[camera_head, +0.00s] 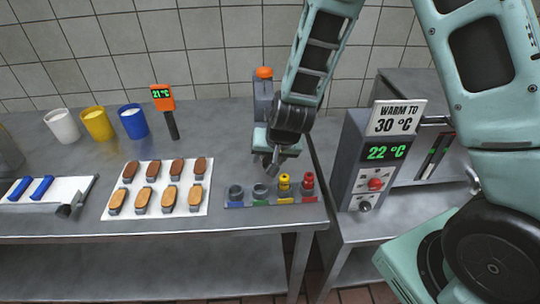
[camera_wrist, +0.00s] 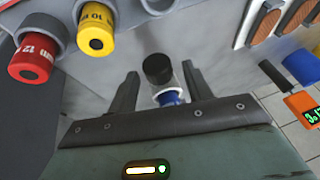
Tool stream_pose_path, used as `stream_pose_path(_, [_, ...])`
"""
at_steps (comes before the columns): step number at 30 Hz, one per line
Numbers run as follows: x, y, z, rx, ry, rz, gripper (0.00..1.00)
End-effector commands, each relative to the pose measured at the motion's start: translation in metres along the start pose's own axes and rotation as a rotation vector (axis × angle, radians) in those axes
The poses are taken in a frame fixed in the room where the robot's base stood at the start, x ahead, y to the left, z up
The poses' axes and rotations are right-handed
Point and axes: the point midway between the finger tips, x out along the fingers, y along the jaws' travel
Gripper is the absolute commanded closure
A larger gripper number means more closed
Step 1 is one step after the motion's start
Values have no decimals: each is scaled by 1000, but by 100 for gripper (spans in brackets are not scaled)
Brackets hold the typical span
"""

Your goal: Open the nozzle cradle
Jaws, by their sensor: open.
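The nozzle rack (camera_head: 292,201), likely the cradle, lies near the table's front edge. The red nozzle (camera_wrist: 34,58) and yellow nozzle (camera_wrist: 95,30) show large in the wrist view. My gripper (camera_head: 272,167) is just behind the rack and above the table. Its fingers (camera_wrist: 160,69) are apart. A black-tipped part with a clear sleeve and blue base (camera_wrist: 165,96) shows between them; I cannot tell what carries it. I see no open or shut sign on the rack.
A grey unit with an orange top (camera_head: 263,90) stands behind my gripper. The warmer (camera_head: 368,160) stands close on the right.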

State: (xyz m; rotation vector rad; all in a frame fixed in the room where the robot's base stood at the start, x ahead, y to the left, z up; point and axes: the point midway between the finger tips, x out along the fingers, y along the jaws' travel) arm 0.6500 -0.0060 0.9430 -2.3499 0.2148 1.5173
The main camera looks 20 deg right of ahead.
Motion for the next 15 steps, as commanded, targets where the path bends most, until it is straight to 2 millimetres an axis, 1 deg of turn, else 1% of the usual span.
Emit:
stream_pose_path(4, [-6,0,-1,-1,2,0,50])
stream_pose_path(8, [-24,-1,-1,-2,3,-1,50])
stream_pose_path(14, [-70,-2,-2,-3,4,-3,50])
stream_pose_path(15, [-80,-2,-2,-4,3,-2,50])
